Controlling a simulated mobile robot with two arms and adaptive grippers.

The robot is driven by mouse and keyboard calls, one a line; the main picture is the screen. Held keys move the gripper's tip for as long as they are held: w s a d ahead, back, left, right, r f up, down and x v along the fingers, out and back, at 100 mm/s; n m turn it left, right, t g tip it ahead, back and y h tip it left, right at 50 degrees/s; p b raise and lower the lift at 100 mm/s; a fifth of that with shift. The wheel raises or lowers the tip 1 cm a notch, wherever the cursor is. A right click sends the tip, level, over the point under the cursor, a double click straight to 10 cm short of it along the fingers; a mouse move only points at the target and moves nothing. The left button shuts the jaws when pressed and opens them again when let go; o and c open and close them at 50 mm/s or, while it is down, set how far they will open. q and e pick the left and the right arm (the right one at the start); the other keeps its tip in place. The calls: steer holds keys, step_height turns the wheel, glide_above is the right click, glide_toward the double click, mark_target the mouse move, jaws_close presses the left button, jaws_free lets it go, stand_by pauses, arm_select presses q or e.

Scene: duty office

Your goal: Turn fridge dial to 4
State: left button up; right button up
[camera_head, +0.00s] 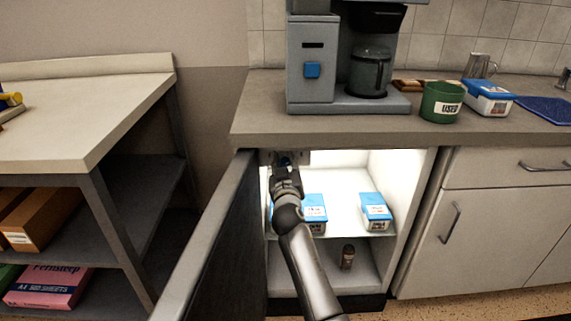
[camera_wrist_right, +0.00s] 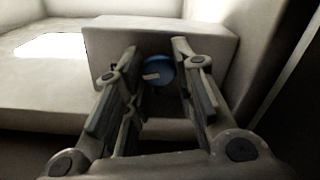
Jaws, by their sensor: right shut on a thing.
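The fridge dial (camera_wrist_right: 158,72) is a round blue knob with a pale mark, on a light housing (camera_wrist_right: 215,50) inside the fridge, in the right wrist view. In the head view only a bit of blue shows at the top left of the lit interior, mostly behind my gripper. My right gripper (camera_head: 287,164) reaches up into the open fridge to it. The numbers on the dial cannot be read. My left gripper is not in view.
The dark fridge door (camera_head: 215,235) stands open on the left. Two blue-and-white boxes, one left (camera_head: 314,213) and one right (camera_head: 376,211), sit on the glass shelf, with a small brown bottle (camera_head: 347,257) below. The counter (camera_head: 260,127) overhangs the opening and carries a coffee machine (camera_head: 312,85).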

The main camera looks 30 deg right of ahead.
steer(key=shift+n, duration=0.4)
steer(key=shift+n+p, duration=0.3)
steer(key=shift+n, duration=0.5)
arm_select(q)
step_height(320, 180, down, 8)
steer(key=p, duration=0.1)
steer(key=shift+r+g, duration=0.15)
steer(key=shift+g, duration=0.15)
arm_select(e)
steer(key=shift+n, duration=2.2)
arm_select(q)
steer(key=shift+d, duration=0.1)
arm_select(e)
steer(key=shift+f, duration=0.1)
steer(key=o, duration=1)
steer(key=shift+w, duration=0.1)
steer(key=shift+o, duration=0.2)
